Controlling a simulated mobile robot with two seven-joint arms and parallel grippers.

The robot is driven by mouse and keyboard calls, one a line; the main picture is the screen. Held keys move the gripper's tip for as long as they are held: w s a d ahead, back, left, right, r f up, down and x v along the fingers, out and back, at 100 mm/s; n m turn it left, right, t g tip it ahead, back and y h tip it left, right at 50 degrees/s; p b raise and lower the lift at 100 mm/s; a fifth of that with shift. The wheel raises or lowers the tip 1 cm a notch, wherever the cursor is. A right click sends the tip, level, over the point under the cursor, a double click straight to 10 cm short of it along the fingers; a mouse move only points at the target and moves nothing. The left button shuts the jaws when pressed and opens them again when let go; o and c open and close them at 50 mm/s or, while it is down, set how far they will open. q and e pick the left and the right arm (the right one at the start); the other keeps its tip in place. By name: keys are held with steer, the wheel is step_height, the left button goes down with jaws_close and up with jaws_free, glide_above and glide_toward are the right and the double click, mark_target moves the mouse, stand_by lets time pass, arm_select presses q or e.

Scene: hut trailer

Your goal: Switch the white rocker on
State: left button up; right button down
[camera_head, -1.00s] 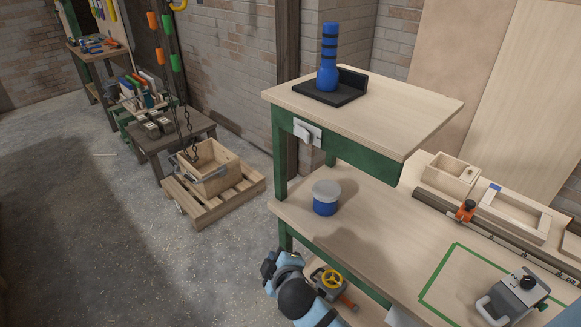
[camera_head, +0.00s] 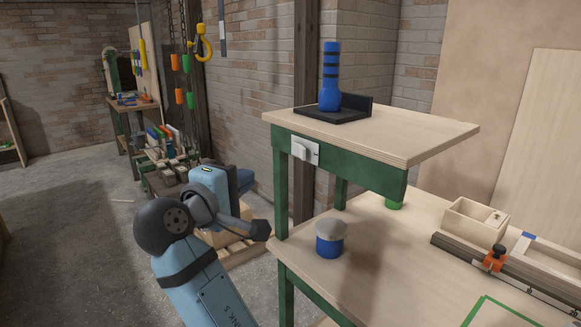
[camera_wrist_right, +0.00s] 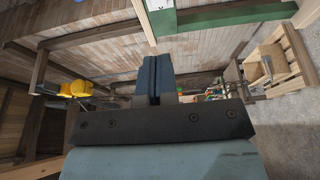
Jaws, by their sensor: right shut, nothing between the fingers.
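The white rocker (camera_head: 299,150) sits on a pale plate on the green apron under the raised shelf of the workbench. Its lever sticks out from the plate; I cannot tell which way it is set. My right gripper (camera_head: 248,181) is left of the rocker and a little lower in the picture, apart from it, with its fingers together and empty. In the right wrist view the closed dark-blue fingers (camera_wrist_right: 155,78) are in the middle. A white piece at the top edge beside the green beam appears to be the rocker plate (camera_wrist_right: 158,5). My left gripper is out of view.
A blue banded bottle (camera_head: 330,80) stands on the raised shelf (camera_head: 420,133). A blue tub with a pale lid (camera_head: 330,240) is on the lower top near the front left. A wooden box (camera_head: 470,222) is at right. A yellow hook (camera_head: 203,42) hangs at the back.

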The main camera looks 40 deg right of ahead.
steer(key=b, duration=0.1)
glide_toward(301, 153)
steer(key=w+d, duration=0.2)
steer(key=w, duration=0.2)
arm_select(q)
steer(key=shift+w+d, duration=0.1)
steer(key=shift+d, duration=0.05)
arm_select(e)
steer(key=shift+s+d, duration=0.25)
steer(key=shift+d, duration=0.75)
steer(key=shift+s+d, duration=0.3)
steer(key=shift+d, duration=0.7)
